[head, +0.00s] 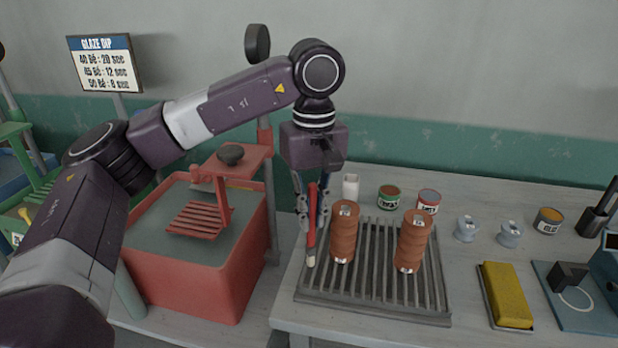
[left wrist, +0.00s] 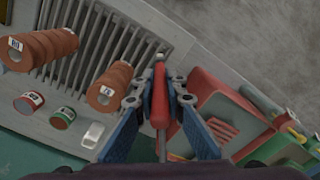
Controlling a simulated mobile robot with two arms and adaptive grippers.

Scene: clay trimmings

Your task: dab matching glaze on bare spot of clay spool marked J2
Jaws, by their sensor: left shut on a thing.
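My left gripper (head: 312,222) points down, shut on a red-handled brush (head: 311,205) with a pale tip pointing down. The brush also shows in the left wrist view (left wrist: 160,95). Two ribbed brown clay spools stand on the slatted rack: the left spool (head: 343,235) is just right of the brush, apart from it, and the right spool (head: 412,243) is farther off. No bare spot is clear. Glaze tins stand behind: green-labelled (head: 389,198), red-labelled (head: 428,201). My right gripper is out of view.
The slatted rack (head: 375,308) lies on the grey table. Right are two small grey-blue pieces (head: 466,229), an ochre-topped tin (head: 548,220) and a yellow sponge (head: 507,293). A red tub (head: 190,290) stands left.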

